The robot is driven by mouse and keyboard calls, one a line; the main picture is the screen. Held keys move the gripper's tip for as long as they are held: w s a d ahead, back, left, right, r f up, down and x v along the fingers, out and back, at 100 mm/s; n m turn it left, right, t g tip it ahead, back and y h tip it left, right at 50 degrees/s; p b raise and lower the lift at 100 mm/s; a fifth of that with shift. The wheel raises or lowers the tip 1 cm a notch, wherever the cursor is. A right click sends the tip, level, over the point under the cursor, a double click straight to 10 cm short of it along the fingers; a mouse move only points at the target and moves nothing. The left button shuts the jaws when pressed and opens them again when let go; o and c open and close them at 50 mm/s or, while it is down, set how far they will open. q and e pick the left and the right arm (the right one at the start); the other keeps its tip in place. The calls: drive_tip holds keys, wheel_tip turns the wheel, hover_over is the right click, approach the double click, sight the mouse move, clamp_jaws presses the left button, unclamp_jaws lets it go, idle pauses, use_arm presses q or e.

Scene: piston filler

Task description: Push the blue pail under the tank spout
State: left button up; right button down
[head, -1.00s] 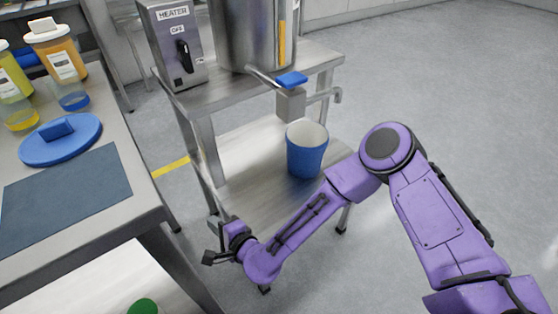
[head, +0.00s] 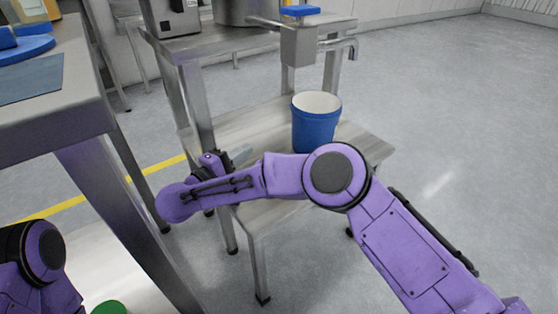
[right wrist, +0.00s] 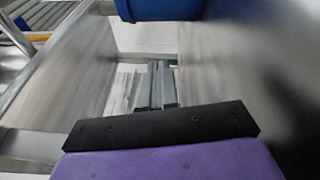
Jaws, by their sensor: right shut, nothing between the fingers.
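The blue pail (head: 315,130), white inside, stands upright on the lower shelf (head: 230,130) of a metal stand. The tank (head: 245,12) is on the upper shelf, mostly cut off at the top. Its spout (head: 351,46) hangs above and to the right of the pail in the head view. My right gripper (head: 240,156) is shut and empty, low over the shelf, left of the pail and apart from it. In the right wrist view the shut fingers (right wrist: 157,86) point along the shelf, with the pail (right wrist: 158,8) at the top edge. My left gripper is not seen.
A stand leg (head: 197,105) rises close behind my right gripper. The heater box (head: 176,15) sits on the upper shelf. A worktable (head: 85,120) with a blue lid (head: 25,48) is at the left. Open floor lies to the right.

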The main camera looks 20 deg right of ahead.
drive_tip(key=shift+s+a+f+m+g, duration=0.15)
drive_tip(key=shift+f+m, duration=0.15)
drive_tip(key=shift+m, duration=0.3)
drive_tip(key=shift+s+a+f+m+g, duration=0.15)
drive_tip(key=shift+f+m, duration=0.15)
drive_tip(key=shift+m, duration=0.3)
drive_tip(key=shift+w+d+m, duration=0.15)
drive_tip(key=shift+m, duration=0.15)
drive_tip(key=b+x, duration=0.3)
drive_tip(key=x, duration=0.7)
drive_tip(key=shift+d+b, duration=0.15)
drive_tip(key=shift+b, duration=0.15)
drive_tip(key=d, duration=0.1)
drive_tip(key=s+d+b, duration=0.1)
drive_tip(key=shift+d, duration=0.3)
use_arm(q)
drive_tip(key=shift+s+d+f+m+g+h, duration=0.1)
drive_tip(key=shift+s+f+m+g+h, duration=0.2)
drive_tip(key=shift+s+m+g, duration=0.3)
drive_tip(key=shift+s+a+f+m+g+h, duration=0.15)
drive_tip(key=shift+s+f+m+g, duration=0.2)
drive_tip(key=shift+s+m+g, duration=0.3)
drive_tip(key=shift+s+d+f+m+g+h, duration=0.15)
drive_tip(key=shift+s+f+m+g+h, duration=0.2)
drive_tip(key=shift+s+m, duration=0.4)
use_arm(e)
drive_tip(key=shift+s+d+r, duration=0.15)
drive_tip(key=shift+d+r, duration=0.05)
drive_tip(key=shift+d, duration=0.3)
